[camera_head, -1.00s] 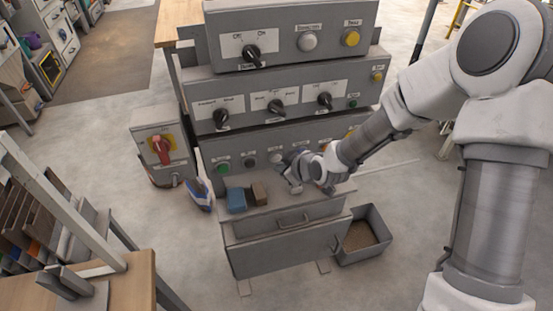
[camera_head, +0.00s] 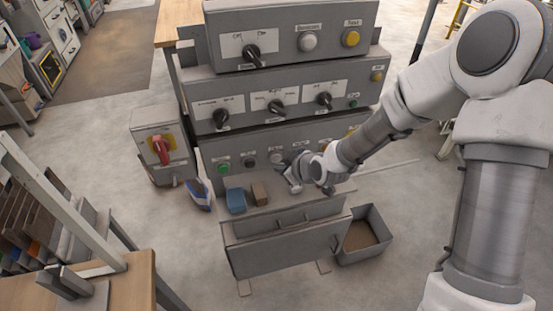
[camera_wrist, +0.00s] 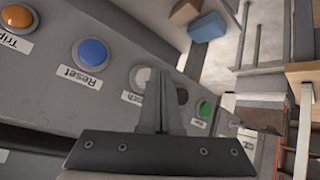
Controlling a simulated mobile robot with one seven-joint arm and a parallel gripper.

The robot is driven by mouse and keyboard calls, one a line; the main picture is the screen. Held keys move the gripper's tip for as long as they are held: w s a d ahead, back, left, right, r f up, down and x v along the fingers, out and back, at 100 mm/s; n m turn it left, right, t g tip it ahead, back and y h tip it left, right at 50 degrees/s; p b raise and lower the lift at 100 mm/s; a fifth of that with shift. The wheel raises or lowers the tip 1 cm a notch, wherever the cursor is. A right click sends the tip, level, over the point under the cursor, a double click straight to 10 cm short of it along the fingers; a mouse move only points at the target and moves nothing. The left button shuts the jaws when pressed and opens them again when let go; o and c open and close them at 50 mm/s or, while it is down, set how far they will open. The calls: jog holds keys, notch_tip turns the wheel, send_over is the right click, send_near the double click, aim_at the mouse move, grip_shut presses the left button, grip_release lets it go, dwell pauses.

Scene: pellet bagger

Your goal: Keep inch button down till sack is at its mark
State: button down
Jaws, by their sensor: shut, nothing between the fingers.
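The inch button (camera_wrist: 142,77) is pale and round, with a partly covered label, on the grey sloping panel in the wrist view. My gripper (camera_wrist: 164,74) is shut and empty. Its fingertips overlap the right edge of that button in the picture. I cannot tell whether they touch or press it. In the head view my gripper (camera_head: 284,170) is low against the front of the bottom panel. No sack or mark can be clearly identified. A blue block (camera_head: 236,201) and a brown block (camera_head: 260,193) lie on the ledge left of my gripper.
A blue Reset button (camera_wrist: 90,53), an orange Trip button (camera_wrist: 18,17) and a green button (camera_wrist: 205,108) share the panel. A bin (camera_head: 347,258) stands right of the cabinet. A red-handled switch box (camera_head: 147,137) stands to the left.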

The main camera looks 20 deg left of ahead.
jog(key=shift+w, duration=0.1)
jog(key=shift+w+a+b, duration=0.2)
jog(key=shift+w+b, duration=0.1)
